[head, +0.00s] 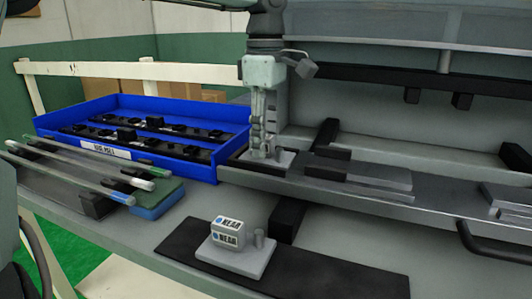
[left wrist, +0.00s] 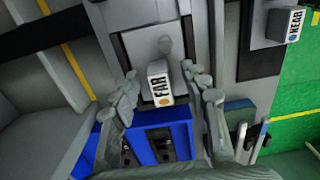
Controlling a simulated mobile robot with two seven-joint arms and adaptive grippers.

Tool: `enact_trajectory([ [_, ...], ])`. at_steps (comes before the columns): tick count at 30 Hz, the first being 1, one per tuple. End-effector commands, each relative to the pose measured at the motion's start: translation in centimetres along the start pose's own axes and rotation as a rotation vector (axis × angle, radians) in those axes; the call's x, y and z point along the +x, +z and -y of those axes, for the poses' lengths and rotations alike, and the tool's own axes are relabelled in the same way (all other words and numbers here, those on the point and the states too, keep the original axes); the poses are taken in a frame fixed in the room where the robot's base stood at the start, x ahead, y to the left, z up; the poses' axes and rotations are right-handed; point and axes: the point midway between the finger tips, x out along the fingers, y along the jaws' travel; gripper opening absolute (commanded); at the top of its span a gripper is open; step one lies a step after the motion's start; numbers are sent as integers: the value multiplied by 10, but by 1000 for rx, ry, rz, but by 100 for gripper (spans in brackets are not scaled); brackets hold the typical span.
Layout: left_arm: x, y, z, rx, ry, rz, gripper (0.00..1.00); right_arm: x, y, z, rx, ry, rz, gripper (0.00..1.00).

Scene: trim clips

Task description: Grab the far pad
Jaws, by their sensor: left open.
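The far pad is a light grey block with a FAR label (left wrist: 159,88) in the left wrist view, with a grey knob beyond it. In the head view its pale base (head: 287,158) shows beside the fingers, and its label is hidden. My left gripper (head: 262,150) points down over it. In the left wrist view the open fingers (left wrist: 159,72) stand on either side of the block, with gaps visible. The near pad (head: 228,238), a similar block and knob on a grey base, sits on a dark mat at the front; its NEAR block (left wrist: 286,24) also shows top right.
A blue tray (head: 200,168) with dark clips stands left of the gripper. Rods (head: 85,168) lie over a dark block and a green and blue pad (head: 157,200) at the left. A grey rail with flat plates (head: 375,176) runs to the right.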

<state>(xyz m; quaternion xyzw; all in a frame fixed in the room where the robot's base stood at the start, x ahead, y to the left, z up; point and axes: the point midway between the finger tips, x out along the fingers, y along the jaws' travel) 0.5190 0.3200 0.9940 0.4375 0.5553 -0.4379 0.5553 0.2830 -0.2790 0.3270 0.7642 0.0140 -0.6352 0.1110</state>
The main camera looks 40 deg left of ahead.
Motion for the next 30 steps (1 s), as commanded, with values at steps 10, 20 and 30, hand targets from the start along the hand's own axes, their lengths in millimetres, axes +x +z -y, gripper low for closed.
enact_trajectory([
  [10, 2, 0, 0, -1, 1, 0, 32, 0, -12, -4, -3, 5, -20, 0],
  [20, 2, 0, 0, -1, 1, 0, 0, 0, -7, -1, -3, 2, -10, 0],
  [30, -1, 0, 0, -1, 2, 0, 0, 0, -4, 6, 4, -8, -5, 0],
])
